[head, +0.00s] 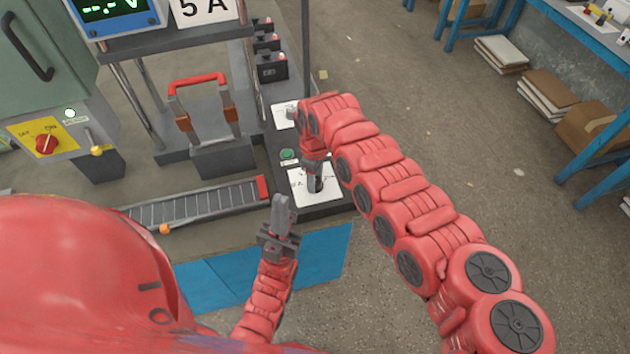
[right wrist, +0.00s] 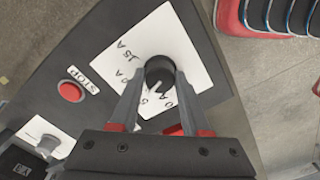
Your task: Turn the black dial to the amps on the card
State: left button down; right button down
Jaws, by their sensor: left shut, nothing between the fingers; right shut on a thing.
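The card (head: 205,10) reads "5 A" and stands at the top of the head view. The black dial (right wrist: 159,72) sits on a white plate (right wrist: 185,55) marked "15 A", "0 A" and other partly hidden amp labels. A white mark on the dial points toward the lower labels near the "5"; I cannot tell its exact reading. My right gripper (right wrist: 159,82) is shut on the dial, one finger on each side. In the head view my right gripper (head: 315,178) reaches down over the plate. My left gripper (head: 282,203) is shut and empty, left of the plate.
A red STOP button (right wrist: 70,91) and a grey knob (right wrist: 47,143) lie beside the dial plate. A green button (head: 287,155) is on the same panel. Open floor lies right.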

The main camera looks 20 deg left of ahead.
jog(key=shift+d+n+b, duration=0.1)
jog(key=shift+n+b, duration=0.25)
jog(key=shift+n, duration=0.15)
jog(key=shift+c, duration=1.9)
grip_release()
jog(key=shift+r, duration=0.1)
jog(key=shift+w+r, duration=0.1)
jog(key=shift+r, duration=0.2)
notch_tip(320, 180, up, 17)
jog(key=b, duration=0.2)
jog(key=shift+f+b, duration=0.2)
jog(key=shift+b, duration=0.15)
